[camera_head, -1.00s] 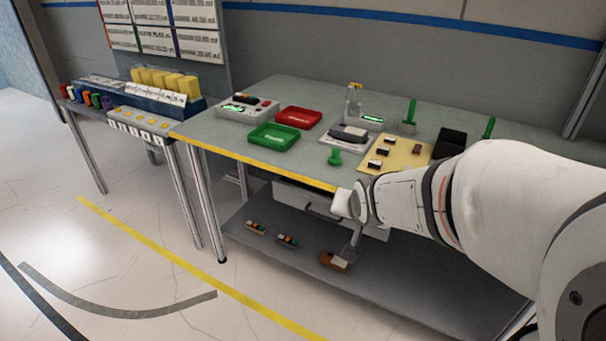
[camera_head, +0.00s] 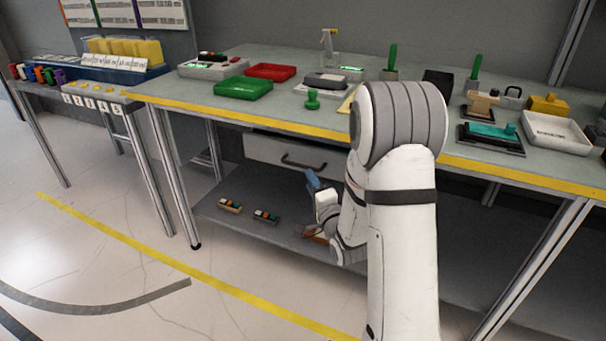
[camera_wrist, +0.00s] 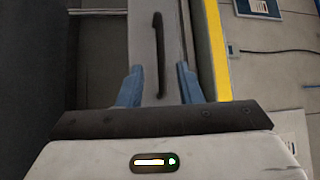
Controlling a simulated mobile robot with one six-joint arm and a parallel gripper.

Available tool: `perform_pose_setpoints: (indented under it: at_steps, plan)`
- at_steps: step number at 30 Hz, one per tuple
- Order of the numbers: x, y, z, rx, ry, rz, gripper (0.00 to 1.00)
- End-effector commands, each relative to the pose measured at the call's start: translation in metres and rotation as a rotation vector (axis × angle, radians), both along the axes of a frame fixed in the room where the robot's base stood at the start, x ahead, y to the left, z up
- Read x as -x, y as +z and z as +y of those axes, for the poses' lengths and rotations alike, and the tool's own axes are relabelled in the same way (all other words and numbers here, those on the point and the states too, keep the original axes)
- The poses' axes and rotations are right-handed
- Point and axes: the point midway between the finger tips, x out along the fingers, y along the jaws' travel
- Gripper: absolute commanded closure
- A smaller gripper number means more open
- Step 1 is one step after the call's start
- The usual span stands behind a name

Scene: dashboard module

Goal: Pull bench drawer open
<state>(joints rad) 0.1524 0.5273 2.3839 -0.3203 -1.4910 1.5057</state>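The bench drawer (camera_head: 270,152) is a light grey front under the bench top, with a dark bar handle (camera_head: 303,162). It looks shut. In the wrist view the handle (camera_wrist: 158,55) stands upright in the picture, ahead of my gripper and between the lines of its two blue fingers. My gripper (camera_wrist: 158,84) is open, with a wide gap and nothing between the fingers. In the head view my gripper (camera_head: 313,180) is below and just right of the handle, apart from it. My arm hides the drawer's right part.
The bench top has a yellow front edge (camera_head: 230,112) above the drawer. Below is a grey shelf (camera_head: 275,232) with several small parts (camera_head: 230,206). Trays, including a green one (camera_head: 243,88), stand on the bench. The floor in front is clear.

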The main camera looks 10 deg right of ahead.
Motion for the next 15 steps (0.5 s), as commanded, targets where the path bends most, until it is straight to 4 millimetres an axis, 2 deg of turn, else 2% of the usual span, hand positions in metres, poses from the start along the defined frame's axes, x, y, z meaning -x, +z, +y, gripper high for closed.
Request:
perform_pose_setpoints:
  at_steps: [9,15]
  plan:
    - [-0.048,0.008,0.009,0.002,0.001,-0.003,0.68]
    - [-0.067,0.010,0.011,0.002,-0.001,0.000,0.68]
